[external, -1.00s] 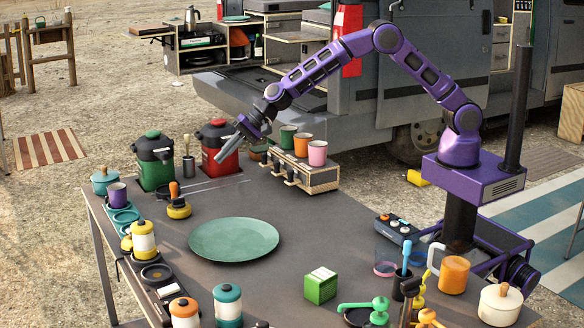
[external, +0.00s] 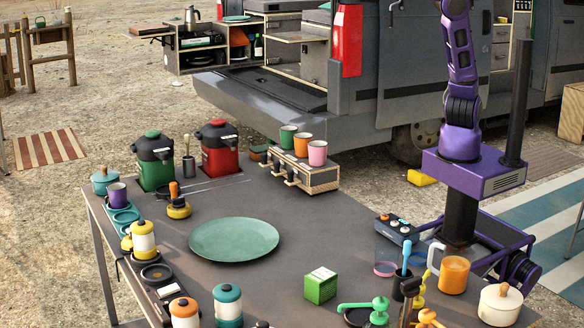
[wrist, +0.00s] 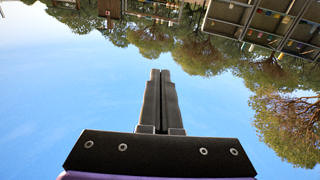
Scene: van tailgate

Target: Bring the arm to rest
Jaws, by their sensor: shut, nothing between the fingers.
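My purple arm (external: 461,60) rises nearly upright from its base box at the right of the external view. Its upper end runs out of the top of that picture, so my gripper is hidden there. In the wrist view my gripper (wrist: 160,74) has its two grey fingers lying side by side, shut with nothing between them. Behind the fingers is open sky, with trees and buildings upside down along the top edge. The gripper touches nothing.
A grey table (external: 180,283) holds a green plate (external: 234,240), a green box (external: 320,286), canisters and a wooden crate (external: 305,174) with cups. The van (external: 372,90) stands behind the table, close to my arm. The air above the table is clear.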

